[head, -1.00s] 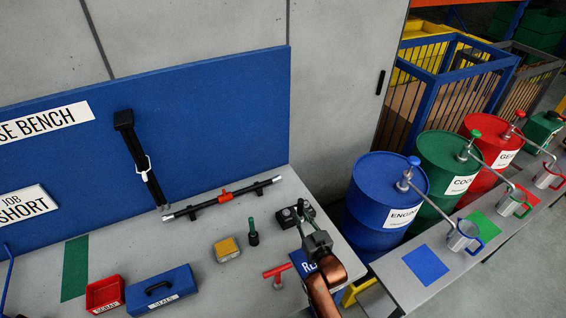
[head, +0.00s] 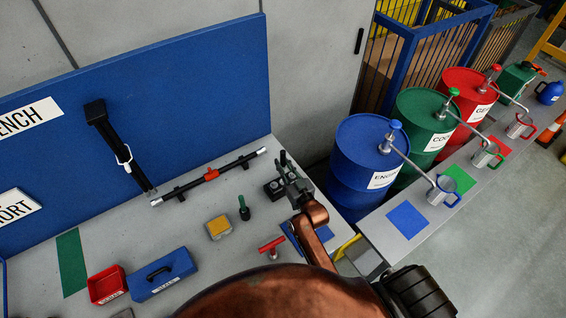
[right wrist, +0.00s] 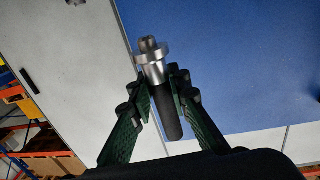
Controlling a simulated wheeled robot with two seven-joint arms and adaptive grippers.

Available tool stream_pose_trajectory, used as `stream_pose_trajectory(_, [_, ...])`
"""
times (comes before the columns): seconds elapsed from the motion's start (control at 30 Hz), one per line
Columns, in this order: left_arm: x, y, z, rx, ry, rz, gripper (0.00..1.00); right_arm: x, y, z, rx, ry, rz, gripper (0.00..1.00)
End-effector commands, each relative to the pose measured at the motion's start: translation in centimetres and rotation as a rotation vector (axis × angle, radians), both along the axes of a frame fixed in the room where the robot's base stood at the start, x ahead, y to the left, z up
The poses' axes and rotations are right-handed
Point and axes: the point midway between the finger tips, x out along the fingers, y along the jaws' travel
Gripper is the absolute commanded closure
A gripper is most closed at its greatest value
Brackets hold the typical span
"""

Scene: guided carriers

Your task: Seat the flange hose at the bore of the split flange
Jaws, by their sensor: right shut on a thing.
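My right gripper (head: 292,184) is at the right end of the grey bench, over or beside a black block (head: 272,190) with pale round spots. In the right wrist view its green-padded fingers (right wrist: 162,98) are shut on a short black hose (right wrist: 170,115) with a stepped steel end fitting (right wrist: 152,62), which points away from the fingers. In the head view the held hose is mostly hidden or too small. I cannot tell which part is the split flange; the black block may be it. No bore shows clearly. My left gripper is not in view.
A black pipe with a red middle (head: 211,175) lies along the back of the bench. A yellow block (head: 218,227), green-handled tool (head: 244,208), red T-handle (head: 272,246) and blue box (head: 162,275) stand nearer. Drums (head: 365,165) are right.

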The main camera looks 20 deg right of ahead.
Motion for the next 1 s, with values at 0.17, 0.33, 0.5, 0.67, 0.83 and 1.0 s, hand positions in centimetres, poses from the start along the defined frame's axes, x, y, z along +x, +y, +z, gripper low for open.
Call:
stream_pose_trajectory(0.17, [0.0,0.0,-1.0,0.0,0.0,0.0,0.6,0.0,-0.1,-1.5,0.0,0.0,-0.002,1.0])
stream_pose_trajectory(0.33, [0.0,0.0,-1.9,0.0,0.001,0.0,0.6,-0.1,-0.2,-3.0,-0.001,-0.001,-0.003,1.0])
stream_pose_trajectory(0.5, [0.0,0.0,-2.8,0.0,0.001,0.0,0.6,-0.1,-0.2,-4.4,-0.001,-0.001,-0.003,1.0])
stream_pose_trajectory(0.67, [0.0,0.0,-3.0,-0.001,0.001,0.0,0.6,-0.1,-0.2,-4.9,-0.001,-0.002,-0.003,1.0])
stream_pose_trajectory(0.83, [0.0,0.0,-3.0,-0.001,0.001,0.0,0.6,-0.1,-0.2,-4.8,-0.001,-0.002,-0.003,1.0])
stream_pose_trajectory(1.0, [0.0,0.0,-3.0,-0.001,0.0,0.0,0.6,-0.1,-0.2,-4.8,-0.001,-0.002,-0.003,1.0])
